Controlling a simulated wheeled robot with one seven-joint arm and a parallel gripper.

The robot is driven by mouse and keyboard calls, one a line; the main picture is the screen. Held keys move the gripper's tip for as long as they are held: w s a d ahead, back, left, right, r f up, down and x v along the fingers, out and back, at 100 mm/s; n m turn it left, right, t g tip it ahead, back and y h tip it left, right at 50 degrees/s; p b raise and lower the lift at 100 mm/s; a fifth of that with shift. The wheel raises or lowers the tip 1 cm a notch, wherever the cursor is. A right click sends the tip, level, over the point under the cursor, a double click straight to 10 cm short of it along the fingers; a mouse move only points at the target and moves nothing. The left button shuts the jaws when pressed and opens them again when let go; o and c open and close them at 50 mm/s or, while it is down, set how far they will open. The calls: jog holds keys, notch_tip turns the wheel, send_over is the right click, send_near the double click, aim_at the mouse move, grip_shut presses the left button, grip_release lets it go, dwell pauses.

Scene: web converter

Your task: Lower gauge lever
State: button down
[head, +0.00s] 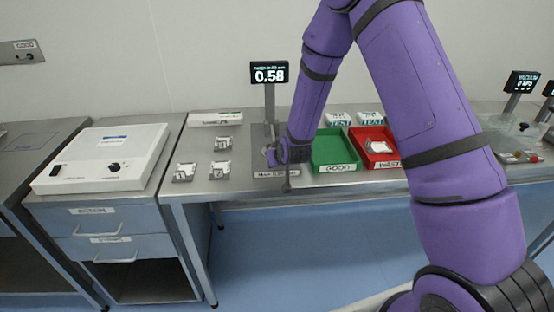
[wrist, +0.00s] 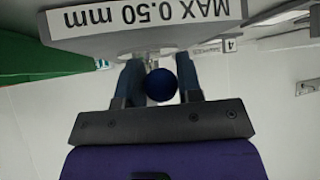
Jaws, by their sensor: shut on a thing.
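The gauge's display (head: 269,72) stands on a post at the back of the steel table and reads 0.58. The gauge base shows close up in the wrist view with a label "MAX 0.50 mm" (wrist: 100,20). My gripper (wrist: 160,85) is shut on the gauge lever's dark blue ball knob (wrist: 161,84), with one finger on each side. In the head view my gripper (head: 272,156) is at the gauge, left of the green tray. My arm hides part of the gauge, and the knob is not clear there.
Right of the gauge stand a green tray (head: 333,165) labelled GOOD and a red tray (head: 388,163) with a white piece in it. Several small numbered samples (head: 220,170) lie to the left. A white sealer-like box (head: 100,157) stands on the left cabinet.

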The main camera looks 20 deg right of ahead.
jog(key=c, duration=0.8)
grip_release()
jog(key=shift+f, duration=0.1)
jog(key=v, duration=1)
jog(key=shift+s+d+r, duration=0.1)
jog(key=shift+s+r, duration=0.15)
jog(key=s+d+r+g, duration=0.1)
jog(key=s+d+r, duration=0.1)
jog(key=s+r, duration=0.5)
jog(key=s+d+r+g, duration=0.1)
jog(key=s+d+r, duration=0.15)
jog(key=r, duration=0.85)
jog(key=s+d+r, duration=0.1)
jog(key=s+r, duration=0.2)
jog(key=s, duration=0.4)
jog(key=s+d+r+g, duration=0.1)
jog(key=s+r, duration=0.2)
jog(key=s, duration=0.4)
jog(key=s+d+r+g, duration=0.1)
jog(key=s+r, duration=0.3)
jog(key=s, duration=0.4)
jog(key=shift+d+m+h, duration=0.15)
jog(key=shift+m+h, duration=0.25)
